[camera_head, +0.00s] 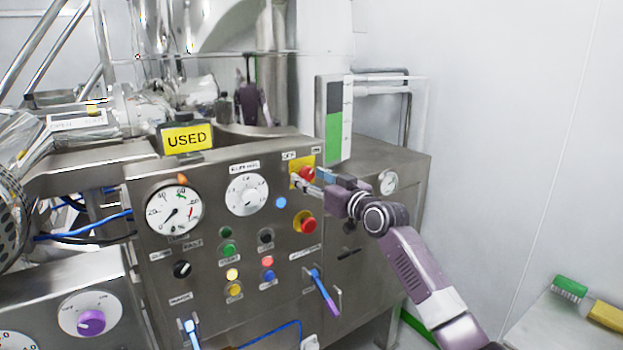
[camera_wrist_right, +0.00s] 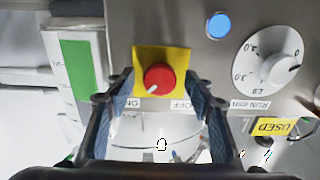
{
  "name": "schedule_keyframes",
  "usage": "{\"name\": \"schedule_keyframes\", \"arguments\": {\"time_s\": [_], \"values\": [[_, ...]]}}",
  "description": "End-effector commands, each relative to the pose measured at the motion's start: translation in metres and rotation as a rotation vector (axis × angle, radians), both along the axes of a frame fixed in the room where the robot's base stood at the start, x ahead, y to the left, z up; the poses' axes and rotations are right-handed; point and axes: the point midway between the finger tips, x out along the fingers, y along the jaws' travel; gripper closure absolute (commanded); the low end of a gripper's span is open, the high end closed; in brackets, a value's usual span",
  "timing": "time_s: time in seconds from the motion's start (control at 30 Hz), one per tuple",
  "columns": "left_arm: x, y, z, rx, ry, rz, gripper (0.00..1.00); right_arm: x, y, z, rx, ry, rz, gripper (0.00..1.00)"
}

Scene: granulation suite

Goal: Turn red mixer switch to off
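The red mixer switch (camera_wrist_right: 159,77) is a round red knob on a yellow square plate (camera_wrist_right: 177,57). In the wrist view its white mark points down and left, toward the upside-down ON label (camera_wrist_right: 131,103); the OFF label (camera_wrist_right: 181,104) is to the right. In the head view the switch (camera_head: 306,173) is at the panel's upper right, partly hidden by my gripper. My right gripper (camera_head: 301,183) is at the switch. In the wrist view my right gripper (camera_wrist_right: 160,88) is open, one finger on each side of the knob, with visible gaps. My left gripper is not in view.
A red button on yellow (camera_head: 307,223) sits just below the switch. The steel panel (camera_head: 215,270) also carries gauges, dials, coloured buttons and levers. A yellow USED sign (camera_head: 187,138) stands on top. A green brush (camera_head: 569,288) lies on a bench at right.

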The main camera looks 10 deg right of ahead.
Motion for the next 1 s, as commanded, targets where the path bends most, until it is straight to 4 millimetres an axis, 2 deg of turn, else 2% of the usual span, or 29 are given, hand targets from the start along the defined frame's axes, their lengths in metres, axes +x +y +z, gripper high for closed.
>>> {"name": "schedule_keyframes", "arguments": {"time_s": [0.07, 0.37, 0.67, 1.0], "values": [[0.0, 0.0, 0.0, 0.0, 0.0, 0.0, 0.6, 0.0, 0.0, 0.0, 0.0, 0.0, 0.0, 0.6], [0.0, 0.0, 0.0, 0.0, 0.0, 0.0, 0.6, 0.0, 0.0, 0.0, 0.0, 0.001, 0.0, 0.93], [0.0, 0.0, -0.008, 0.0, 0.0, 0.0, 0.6, 0.0, 0.0, -0.002, -0.039, -0.013, 0.0, 0.93], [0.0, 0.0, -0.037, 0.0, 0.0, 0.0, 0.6, 0.0, -0.002, -0.005, -0.25, -0.091, -0.001, 0.93]]}}
